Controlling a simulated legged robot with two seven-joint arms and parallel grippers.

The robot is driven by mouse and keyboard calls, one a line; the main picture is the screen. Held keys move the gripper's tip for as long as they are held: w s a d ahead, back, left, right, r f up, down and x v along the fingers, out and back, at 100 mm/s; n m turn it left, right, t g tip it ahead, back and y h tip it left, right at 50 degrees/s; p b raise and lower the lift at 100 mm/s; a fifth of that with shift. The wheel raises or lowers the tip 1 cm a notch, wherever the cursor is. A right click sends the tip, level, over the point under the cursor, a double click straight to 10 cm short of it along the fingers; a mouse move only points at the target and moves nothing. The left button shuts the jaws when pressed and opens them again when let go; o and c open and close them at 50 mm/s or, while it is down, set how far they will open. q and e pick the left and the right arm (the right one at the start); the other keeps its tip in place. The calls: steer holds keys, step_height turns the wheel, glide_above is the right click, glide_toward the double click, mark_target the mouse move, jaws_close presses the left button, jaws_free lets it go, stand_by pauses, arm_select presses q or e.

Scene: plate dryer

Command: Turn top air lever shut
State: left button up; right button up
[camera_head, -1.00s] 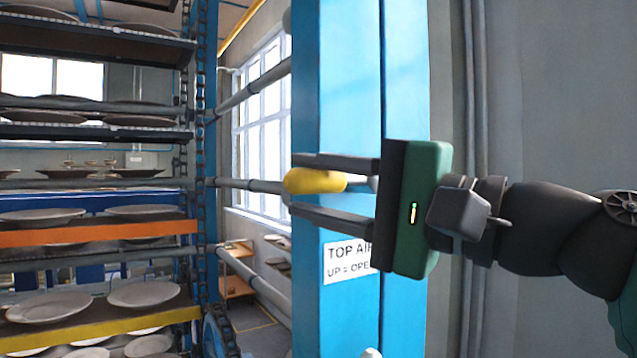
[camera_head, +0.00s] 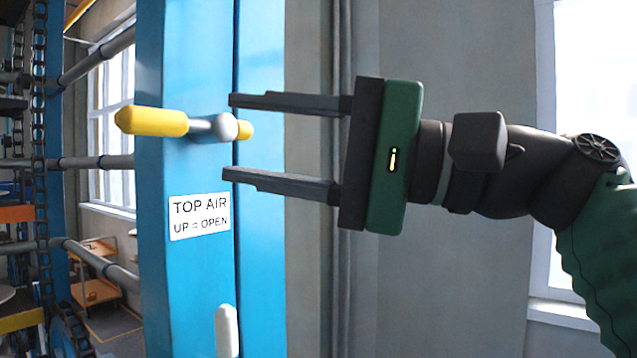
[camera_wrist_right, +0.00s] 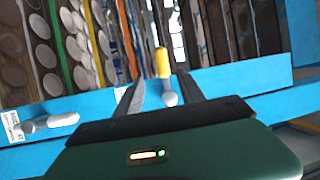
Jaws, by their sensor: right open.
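The top air lever (camera_head: 152,121) has a yellow grip and a grey hub on the blue post (camera_head: 192,276). Its grip points left and lies about level, with a short yellow end right of the hub. A label below reads "TOP AIR UP = OPEN" (camera_head: 200,216). My right gripper (camera_head: 228,137) is open and empty, right of the hub, its fingertips above and below the short yellow end's height. In the right wrist view, the yellow grip (camera_wrist_right: 162,62) shows beyond and between the open fingers. Contact cannot be told. My left gripper is not in view.
A white handle (camera_head: 227,331) sits lower on the same post. Racks with plates (camera_wrist_right: 45,56) stand beyond the post. An orange cart (camera_head: 95,272) stands behind at the left. Grey wall lies behind my right gripper.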

steer(key=v, duration=0.5)
steer(key=shift+d+b, duration=0.4)
steer(key=shift+a, duration=0.2)
